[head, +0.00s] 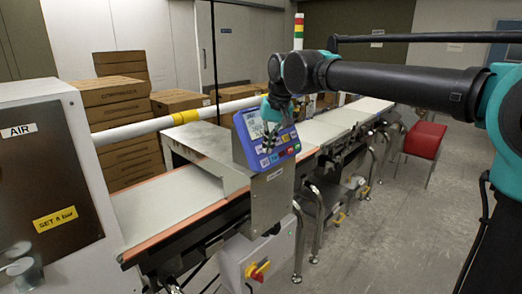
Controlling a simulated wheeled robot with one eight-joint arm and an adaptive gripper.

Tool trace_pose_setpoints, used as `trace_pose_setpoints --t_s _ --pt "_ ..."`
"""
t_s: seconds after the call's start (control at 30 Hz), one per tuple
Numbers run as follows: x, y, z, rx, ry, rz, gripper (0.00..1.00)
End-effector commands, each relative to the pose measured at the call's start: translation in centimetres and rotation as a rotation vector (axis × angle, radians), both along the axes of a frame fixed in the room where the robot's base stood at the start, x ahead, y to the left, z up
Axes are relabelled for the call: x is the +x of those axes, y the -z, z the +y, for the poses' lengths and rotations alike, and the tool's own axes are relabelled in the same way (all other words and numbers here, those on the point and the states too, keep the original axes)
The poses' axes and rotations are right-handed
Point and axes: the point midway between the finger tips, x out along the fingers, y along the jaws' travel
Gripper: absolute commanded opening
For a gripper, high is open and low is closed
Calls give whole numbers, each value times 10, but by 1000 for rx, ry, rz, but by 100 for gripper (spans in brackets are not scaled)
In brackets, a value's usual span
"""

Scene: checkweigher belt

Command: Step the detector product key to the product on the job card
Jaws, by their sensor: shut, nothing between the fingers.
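The detector's blue control panel (248,152) is mounted tilted on the side of the metal detector housing over the belt. Its grey screen shows at the upper left, and small coloured keys (272,160) run along its lower part. My gripper (268,146) is shut and empty in front of the panel, over its middle. It hides part of the screen and some keys. I cannot tell whether the fingertips touch a key. The screen text and key labels are too small to read. No job card can be made out.
The white conveyor belt (165,208) runs from front left to back right. A grey box with a red and yellow switch (259,270) hangs below the panel. A white AIR cabinet (90,190) stands at left, cartons (118,105) behind, a red chair (424,140) at right.

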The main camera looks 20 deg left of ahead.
Motion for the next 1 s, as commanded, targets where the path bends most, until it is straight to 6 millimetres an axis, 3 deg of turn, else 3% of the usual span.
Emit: trace_pose_setpoints --t_s 1.0 --pt "4 5 9 0 0 0 0"
